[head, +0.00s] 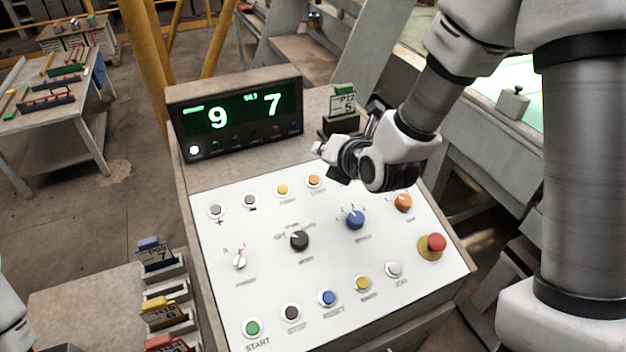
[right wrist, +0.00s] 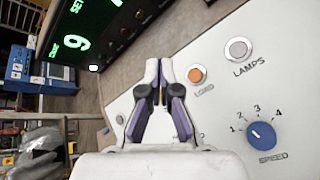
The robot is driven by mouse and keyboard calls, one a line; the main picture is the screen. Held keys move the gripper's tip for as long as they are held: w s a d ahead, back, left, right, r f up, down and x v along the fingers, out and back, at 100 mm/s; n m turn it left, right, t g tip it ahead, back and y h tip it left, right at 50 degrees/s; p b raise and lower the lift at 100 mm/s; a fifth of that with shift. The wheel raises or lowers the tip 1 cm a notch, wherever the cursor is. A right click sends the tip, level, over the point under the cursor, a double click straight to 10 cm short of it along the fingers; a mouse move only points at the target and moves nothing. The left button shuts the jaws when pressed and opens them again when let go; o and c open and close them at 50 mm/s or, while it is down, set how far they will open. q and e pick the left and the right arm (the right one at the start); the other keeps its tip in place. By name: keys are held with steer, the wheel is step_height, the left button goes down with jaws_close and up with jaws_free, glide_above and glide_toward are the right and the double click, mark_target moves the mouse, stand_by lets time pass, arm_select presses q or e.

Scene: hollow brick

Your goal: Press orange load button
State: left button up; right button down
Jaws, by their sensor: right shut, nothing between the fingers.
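The orange load button (head: 314,181) is a small round button in the top row of the white control panel (head: 300,270). In the right wrist view the load button (right wrist: 196,75) has the label LOAD beside it. My right gripper (head: 324,160) is above the top edge of the panel, close to the load button in the picture. In the right wrist view my right gripper (right wrist: 159,65) is shut and empty, with its tips to the left of the button. I see no contact with the button. My left gripper is out of view.
A yellow button (head: 283,190) is left of the load button. A blue speed knob (head: 356,219), an orange knob (head: 404,202) and a red emergency button (head: 436,242) stand out from the panel. A green display (head: 236,117) stands behind, and a small card holder (head: 343,105) is near my right gripper.

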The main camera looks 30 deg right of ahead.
mark_target(314, 180)
steer(key=f+b, duration=0.1)
steer(key=f, duration=0.1)
steer(key=w+f+b, duration=0.1)
steer(key=f+b, duration=0.3)
steer(key=f, duration=0.1)
steer(key=shift+w, duration=0.3)
steer(key=shift+w+f, duration=0.3)
steer(key=shift+w, duration=0.05)
steer(key=shift+s+r, duration=0.15)
steer(key=shift+s, duration=0.1)
steer(key=shift+w, duration=0.2)
steer(key=shift+s, duration=0.1)
steer(key=shift+f+b, duration=0.45)
